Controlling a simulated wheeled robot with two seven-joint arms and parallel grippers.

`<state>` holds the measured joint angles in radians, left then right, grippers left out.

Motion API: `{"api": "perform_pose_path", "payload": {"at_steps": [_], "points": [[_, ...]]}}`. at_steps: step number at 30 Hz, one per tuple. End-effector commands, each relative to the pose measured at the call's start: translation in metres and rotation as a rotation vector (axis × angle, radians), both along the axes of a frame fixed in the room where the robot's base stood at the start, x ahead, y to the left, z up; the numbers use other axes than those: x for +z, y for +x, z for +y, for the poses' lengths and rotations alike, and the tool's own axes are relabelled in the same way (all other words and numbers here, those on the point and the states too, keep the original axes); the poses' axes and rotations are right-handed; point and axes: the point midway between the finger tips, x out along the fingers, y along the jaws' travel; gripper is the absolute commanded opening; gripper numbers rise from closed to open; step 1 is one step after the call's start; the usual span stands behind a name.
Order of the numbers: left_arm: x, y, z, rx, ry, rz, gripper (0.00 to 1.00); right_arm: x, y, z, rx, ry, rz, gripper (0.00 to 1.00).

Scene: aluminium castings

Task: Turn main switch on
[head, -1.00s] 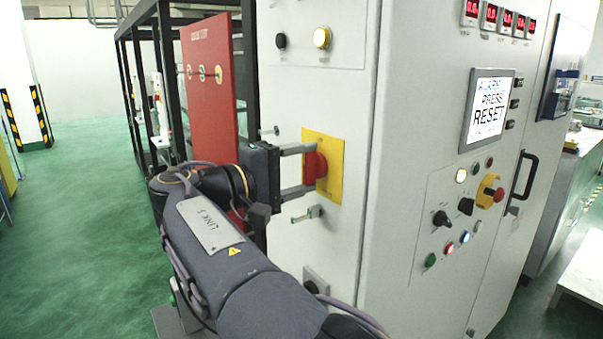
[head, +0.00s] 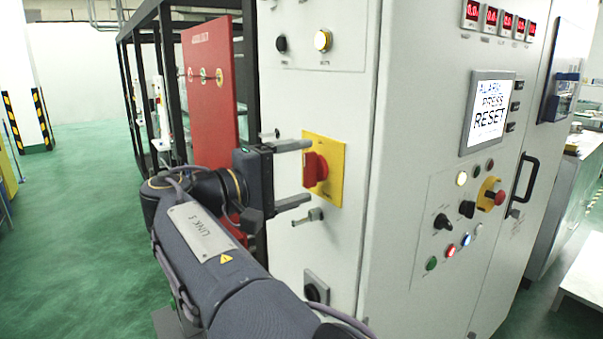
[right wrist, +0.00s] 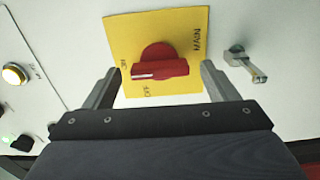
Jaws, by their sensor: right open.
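The main switch is a red rotary knob (head: 315,169) on a yellow plate (head: 335,150) on the light grey cabinet side. In the right wrist view the knob (right wrist: 160,67) has its handle lying across the picture, with a white mark at its left end. The lettering on the plate (right wrist: 190,22) is small; one word looks like MAIN. My right gripper (head: 306,171) is open and empty, its fingers above and below the knob's level and a little short of the plate. In the wrist view the fingers are apart from the knob. My left gripper is out of view.
A key-like metal latch (head: 309,216) sits just below the plate, near the lower finger. A dark knob (head: 316,288) is further down. The cabinet front has a screen (head: 487,112) reading ALARM PRESS RESET. A red panel (head: 209,90) stands behind my gripper.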

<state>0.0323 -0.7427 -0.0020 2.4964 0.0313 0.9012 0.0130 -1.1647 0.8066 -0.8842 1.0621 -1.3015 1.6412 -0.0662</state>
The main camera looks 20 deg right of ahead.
Motion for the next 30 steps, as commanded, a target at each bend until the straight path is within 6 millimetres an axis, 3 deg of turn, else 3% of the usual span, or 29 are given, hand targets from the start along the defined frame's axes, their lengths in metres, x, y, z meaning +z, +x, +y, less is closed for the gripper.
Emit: {"api": "perform_pose_path", "payload": {"at_steps": [6,13,25,30], "points": [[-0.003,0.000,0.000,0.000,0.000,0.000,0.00,-0.001,-0.013,0.038,0.003,-0.002,-0.002,0.80],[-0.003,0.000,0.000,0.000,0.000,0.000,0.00,-0.001,-0.022,0.060,0.002,0.000,-0.001,0.80],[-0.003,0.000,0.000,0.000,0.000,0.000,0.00,-0.004,-0.021,0.059,0.006,0.016,0.010,0.80],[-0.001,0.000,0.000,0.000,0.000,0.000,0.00,-0.040,-0.011,0.039,0.052,0.170,0.090,0.80]]}}
